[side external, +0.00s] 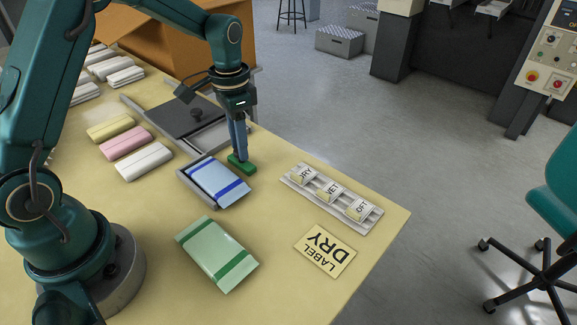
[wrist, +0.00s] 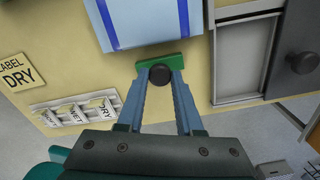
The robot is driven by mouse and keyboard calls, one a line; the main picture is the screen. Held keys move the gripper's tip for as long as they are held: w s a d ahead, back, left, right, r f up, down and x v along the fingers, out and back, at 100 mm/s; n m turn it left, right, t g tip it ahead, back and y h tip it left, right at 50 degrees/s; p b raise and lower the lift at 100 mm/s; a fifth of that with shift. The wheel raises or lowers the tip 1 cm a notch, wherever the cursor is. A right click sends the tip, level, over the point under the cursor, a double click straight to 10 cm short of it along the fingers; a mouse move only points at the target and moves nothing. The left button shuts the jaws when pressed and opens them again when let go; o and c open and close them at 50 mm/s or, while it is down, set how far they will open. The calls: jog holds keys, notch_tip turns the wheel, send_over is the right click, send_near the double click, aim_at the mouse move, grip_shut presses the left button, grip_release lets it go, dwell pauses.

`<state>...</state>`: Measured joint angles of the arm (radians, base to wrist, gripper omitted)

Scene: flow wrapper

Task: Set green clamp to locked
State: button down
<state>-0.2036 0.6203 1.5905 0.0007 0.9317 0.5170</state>
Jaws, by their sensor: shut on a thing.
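The green clamp (side external: 240,163) is a small green bar with a dark round knob, at the end of the tray that holds a blue-and-white packet. It also shows in the wrist view (wrist: 143,69), beside the packet's edge. My gripper (side external: 238,152) points down over the clamp. In the wrist view my gripper (wrist: 160,78) has its blue fingertips shut on the clamp's dark knob (wrist: 160,75). The fingers hide part of the clamp, and I cannot tell from its angle whether it is locked.
The blue-striped packet (side external: 217,181) lies close to the clamp. A grey sliding lid with a knob (side external: 197,114) is behind. A rack of labelled blocks (side external: 362,218), a DRY label card (side external: 326,250) and a green packet (side external: 216,254) lie in front.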

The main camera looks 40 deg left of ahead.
jog(key=shift+r, duration=0.1)
dwell(0.7)
jog(key=shift+s, duration=1.2)
jog(key=c, duration=0.5)
grip_release()
jog(key=shift+c, duration=0.2)
jog(key=shift+r, duration=2.55)
